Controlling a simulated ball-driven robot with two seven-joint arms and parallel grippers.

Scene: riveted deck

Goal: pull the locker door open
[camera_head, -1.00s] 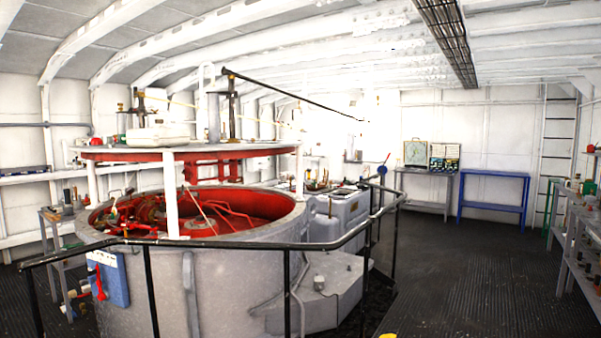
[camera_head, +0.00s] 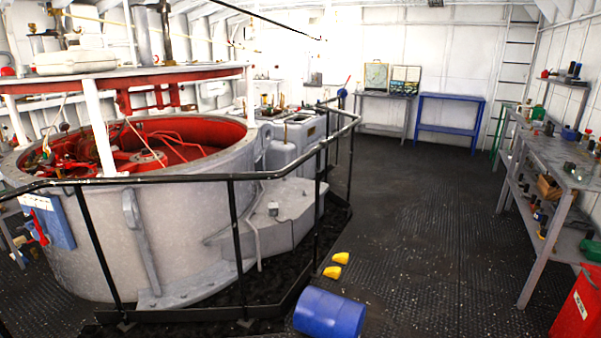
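No locker and no locker door can be made out in the head view. A red box-like thing (camera_head: 580,304) with a small white mark is cut off at the lower right corner; I cannot tell what it is. Neither of my grippers is in view.
A black railing (camera_head: 232,226) rings the big grey drum (camera_head: 165,240) on the left. A blue barrel (camera_head: 330,313) lies on its side ahead, near yellow pieces (camera_head: 337,264). A grey shelf bench (camera_head: 553,185) lines the right wall. The dark deck (camera_head: 425,230) between is clear.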

